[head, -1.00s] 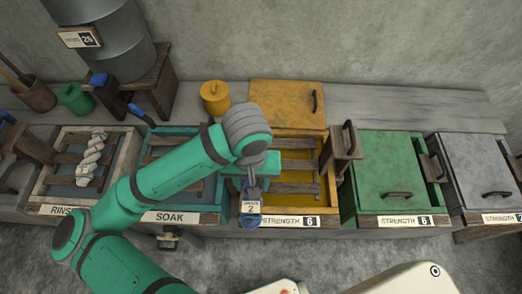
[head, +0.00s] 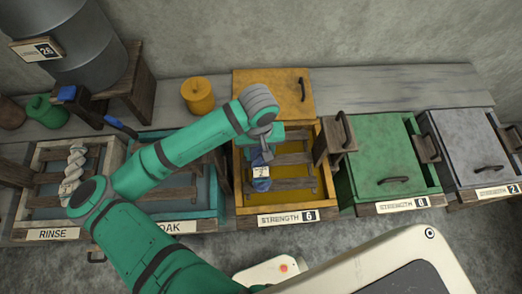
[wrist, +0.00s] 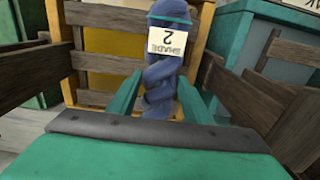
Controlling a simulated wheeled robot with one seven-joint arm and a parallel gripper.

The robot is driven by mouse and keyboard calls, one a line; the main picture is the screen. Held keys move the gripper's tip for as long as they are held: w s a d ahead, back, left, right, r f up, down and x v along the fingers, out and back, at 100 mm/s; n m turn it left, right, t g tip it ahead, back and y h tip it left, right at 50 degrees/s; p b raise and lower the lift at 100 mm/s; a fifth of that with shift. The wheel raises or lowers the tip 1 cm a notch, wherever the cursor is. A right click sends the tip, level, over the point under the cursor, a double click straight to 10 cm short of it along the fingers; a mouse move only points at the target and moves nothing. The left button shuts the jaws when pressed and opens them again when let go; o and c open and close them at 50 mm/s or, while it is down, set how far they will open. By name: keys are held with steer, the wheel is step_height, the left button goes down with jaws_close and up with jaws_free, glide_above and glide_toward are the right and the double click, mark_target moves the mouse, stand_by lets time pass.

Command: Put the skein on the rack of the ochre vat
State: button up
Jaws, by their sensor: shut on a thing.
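A blue twisted skein (head: 261,184) with a white tag hangs from my gripper (head: 262,157) in the head view. My gripper is shut on it, over the ochre vat (head: 240,208). The vat's lid (head: 290,90) is open behind it, and wooden rack slats (head: 290,184) span the vat over yellow liquid. In the wrist view the skein (wrist: 162,78) stands between the green fingers, its tag reading 2. I cannot tell whether the skein touches the slats.
The green vat (head: 385,165) and grey vat (head: 470,150) to the right are lidded. The soak vat (head: 213,200) and the rinse vat (head: 35,200), with a white skein (head: 73,175), are to the left. A wooden bracket (head: 339,140) stands at the ochre vat's right edge.

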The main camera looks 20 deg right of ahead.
mark_target(260, 156)
steer(key=shift+w+d+f, duration=0.2)
steer(key=shift+w+f, duration=0.1)
steer(key=shift+f, duration=0.2)
steer(key=shift+w+f, duration=0.1)
steer(key=shift+f, duration=1.45)
steer(key=shift+d+f, duration=0.1)
steer(key=o, duration=1.2)
steer(key=shift+c, duration=0.2)
step_height(260, 156, up, 12)
steer(key=shift+r, duration=0.15)
